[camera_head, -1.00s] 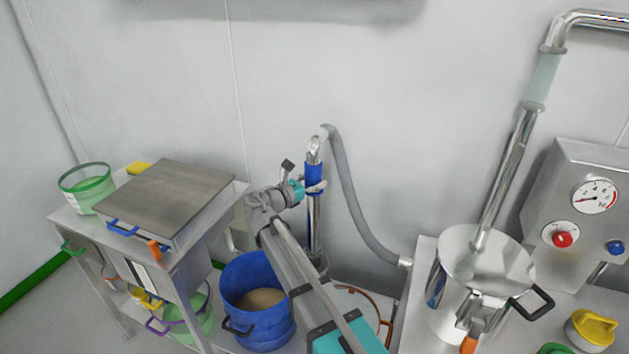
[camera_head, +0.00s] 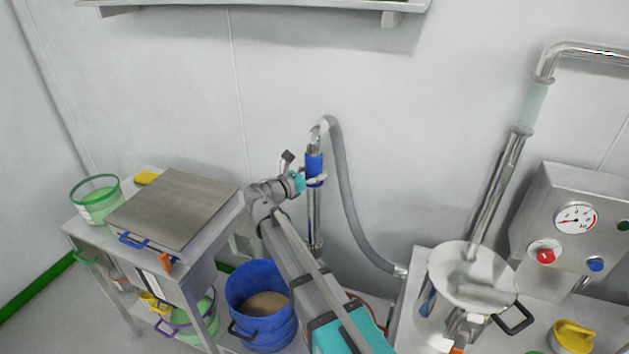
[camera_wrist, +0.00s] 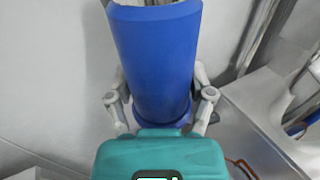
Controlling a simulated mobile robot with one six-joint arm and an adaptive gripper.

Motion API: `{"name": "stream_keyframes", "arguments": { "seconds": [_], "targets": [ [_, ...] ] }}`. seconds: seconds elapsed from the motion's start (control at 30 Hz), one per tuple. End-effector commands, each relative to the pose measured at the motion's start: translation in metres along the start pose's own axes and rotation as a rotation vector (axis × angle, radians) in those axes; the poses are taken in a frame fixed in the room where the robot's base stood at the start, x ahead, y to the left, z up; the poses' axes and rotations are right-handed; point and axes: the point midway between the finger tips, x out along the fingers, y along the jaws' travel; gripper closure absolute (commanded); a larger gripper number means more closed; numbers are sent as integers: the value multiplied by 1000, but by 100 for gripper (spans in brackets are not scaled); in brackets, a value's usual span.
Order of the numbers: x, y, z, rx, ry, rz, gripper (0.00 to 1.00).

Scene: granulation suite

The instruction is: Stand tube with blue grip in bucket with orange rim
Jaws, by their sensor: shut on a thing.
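The tube with blue grip is a steel tube (camera_head: 314,212) with a blue sleeve (camera_head: 314,166), upright near the back wall, a grey hose bending from its top. My gripper (camera_head: 313,182) is shut on the blue sleeve. In the wrist view the sleeve (camera_wrist: 155,60) fills the middle, with a gripper finger (camera_wrist: 160,105) on either side. The tube's lower end hangs left of the low steel cabinet and above the floor area. The bucket with orange rim shows only as a sliver of orange (camera_head: 355,299) behind my arm; the rest is hidden.
A blue bucket (camera_head: 261,335) with tan powder stands left of my arm. A steel table (camera_head: 215,245) with a green-rimmed bucket (camera_head: 97,217) stands further left. The grey hose (camera_head: 352,205) runs to the cabinet at right, which bears a steel vessel (camera_head: 440,300).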

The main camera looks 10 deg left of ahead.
Motion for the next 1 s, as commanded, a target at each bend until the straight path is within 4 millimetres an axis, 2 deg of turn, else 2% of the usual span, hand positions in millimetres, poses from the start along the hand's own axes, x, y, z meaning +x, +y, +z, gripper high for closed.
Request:
{"name": "stream_keyframes", "arguments": {
  "seconds": [0.03,1.0],
  "targets": [
    [0,0,15,0,-1,0,92],
    [0,0,141,0,-1,-1,92]
  ]
}}
